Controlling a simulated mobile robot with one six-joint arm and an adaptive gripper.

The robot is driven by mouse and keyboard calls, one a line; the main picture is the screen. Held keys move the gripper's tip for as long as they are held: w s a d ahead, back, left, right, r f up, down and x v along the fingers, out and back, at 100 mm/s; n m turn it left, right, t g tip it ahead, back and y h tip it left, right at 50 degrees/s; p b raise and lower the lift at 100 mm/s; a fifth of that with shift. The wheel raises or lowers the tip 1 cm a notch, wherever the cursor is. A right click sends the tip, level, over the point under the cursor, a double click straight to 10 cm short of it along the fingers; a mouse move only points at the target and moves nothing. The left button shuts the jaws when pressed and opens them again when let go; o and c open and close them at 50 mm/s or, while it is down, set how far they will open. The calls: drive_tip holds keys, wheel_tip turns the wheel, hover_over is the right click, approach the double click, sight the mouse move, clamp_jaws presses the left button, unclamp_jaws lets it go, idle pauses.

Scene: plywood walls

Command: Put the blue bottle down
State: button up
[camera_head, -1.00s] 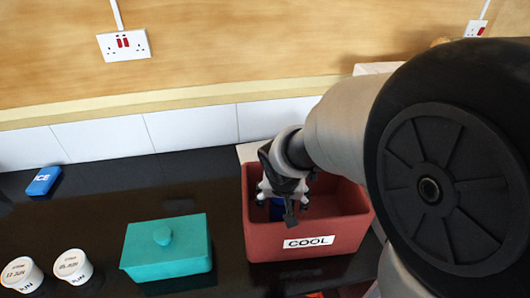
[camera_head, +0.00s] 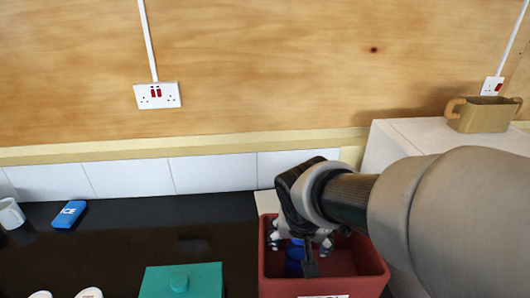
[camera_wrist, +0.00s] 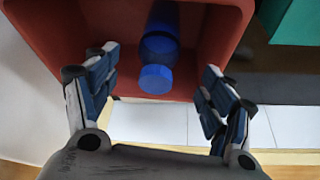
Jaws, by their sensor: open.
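The blue bottle (camera_wrist: 158,55) is inside the red box (camera_wrist: 40,32), its cap toward my gripper in the wrist view. In the head view a bit of the blue bottle (camera_head: 294,257) shows below my gripper (camera_head: 300,258), inside the red box (camera_head: 372,270). In the wrist view my gripper (camera_wrist: 150,95) is open, its fingers spread on either side of the bottle's cap and apart from it. The lower part of the bottle is cut off by the frame's top edge.
A teal lidded box (camera_head: 205,284) stands left of the red box. A blue ICE pack (camera_head: 69,214) and white cups (camera_head: 10,214) are farther left on the black counter (camera_head: 120,250). A tan two-handled pot (camera_head: 484,114) sits on a white unit (camera_head: 400,135) at right.

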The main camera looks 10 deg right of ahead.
drive_tip(key=s+d+r+n, duration=0.1)
drive_tip(key=s+r, duration=0.1)
drive_tip(key=s, duration=0.6)
drive_tip(key=s+r+n+y, duration=0.1)
drive_tip(key=s+r+n, duration=0.1)
drive_tip(key=s, duration=0.7)
drive_tip(key=shift+d+r, duration=0.4)
drive_tip(key=shift+r, duration=0.2)
